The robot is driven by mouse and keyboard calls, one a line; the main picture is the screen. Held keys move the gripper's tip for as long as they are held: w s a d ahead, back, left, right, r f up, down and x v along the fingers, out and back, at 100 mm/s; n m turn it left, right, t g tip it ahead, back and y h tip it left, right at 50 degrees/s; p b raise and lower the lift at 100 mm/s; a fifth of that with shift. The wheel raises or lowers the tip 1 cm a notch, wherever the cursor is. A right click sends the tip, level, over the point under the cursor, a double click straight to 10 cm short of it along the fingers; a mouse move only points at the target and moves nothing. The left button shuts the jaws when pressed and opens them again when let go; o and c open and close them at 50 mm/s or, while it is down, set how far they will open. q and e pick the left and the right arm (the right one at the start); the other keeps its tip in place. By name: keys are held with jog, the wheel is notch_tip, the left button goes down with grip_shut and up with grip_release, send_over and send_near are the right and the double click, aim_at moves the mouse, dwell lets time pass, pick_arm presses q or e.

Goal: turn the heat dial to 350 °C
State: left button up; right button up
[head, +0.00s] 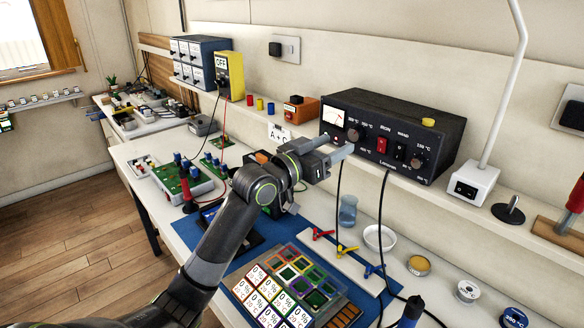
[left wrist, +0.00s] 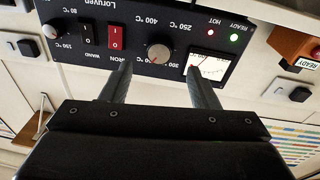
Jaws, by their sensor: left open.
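The black solder station (head: 390,130) stands on the shelf. Its heat dial (left wrist: 158,52), a knob with a brown face, sits between the meter (left wrist: 208,66) and the red iron switch (left wrist: 115,38); the wrist view is upside down. Temperature marks ring the dial, but its pointer is too small to read. In the head view the dial (head: 352,135) is just above my left gripper (head: 343,152). The left gripper is open and empty, its fingers (left wrist: 160,80) to either side of the dial's line, with the dial just beyond the tips. Contact is not visible. My right gripper is out of view.
A black wand switch (left wrist: 88,33) and a second dial (left wrist: 50,30) are on the same panel. An orange box (head: 301,109) stands left of the station, a white lamp base (head: 471,186) right.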

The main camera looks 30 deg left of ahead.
pick_arm(q)
jog(key=v, duration=1.2)
